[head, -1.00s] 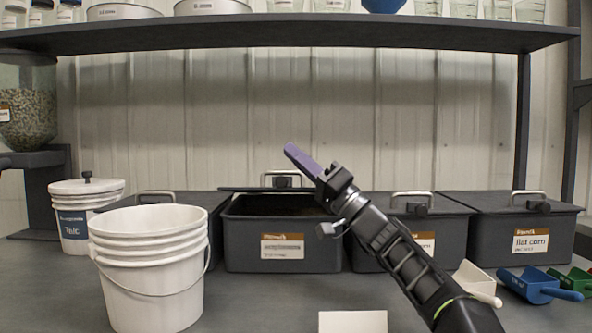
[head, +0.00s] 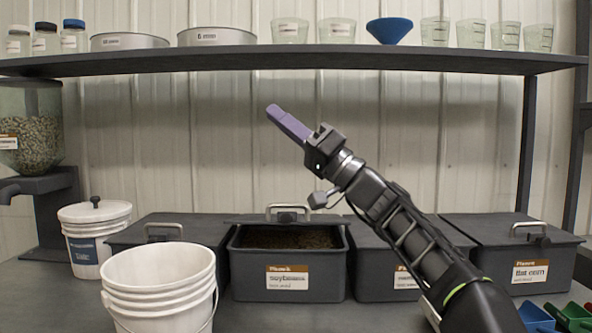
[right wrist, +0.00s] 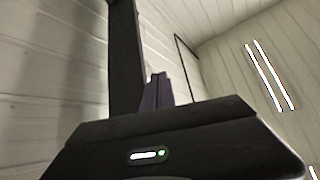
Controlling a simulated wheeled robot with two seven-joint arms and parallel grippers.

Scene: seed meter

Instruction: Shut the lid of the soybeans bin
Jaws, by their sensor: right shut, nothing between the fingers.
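The soybeans bin (head: 287,283) is a dark grey box in the middle of the bench, with a brown and white label. It is open, and dark brown contents show inside. Its lid (head: 245,219), with a metal handle, shows at the bin's back edge, clear of the opening. My right gripper (head: 287,122), with purple fingers, is shut and empty. It is raised in front of the wall, above the bin in the picture and touching nothing. The fingers also show in the right wrist view (right wrist: 155,93). My left gripper is not in view.
Lidded grey bins stand on both sides, including the flat corn bin (head: 520,272). A white bucket (head: 160,285) stands at front left, with a lidded tub (head: 95,240) behind it. A shelf (head: 300,60) runs above. Blue and green scoops (head: 540,318) lie at right.

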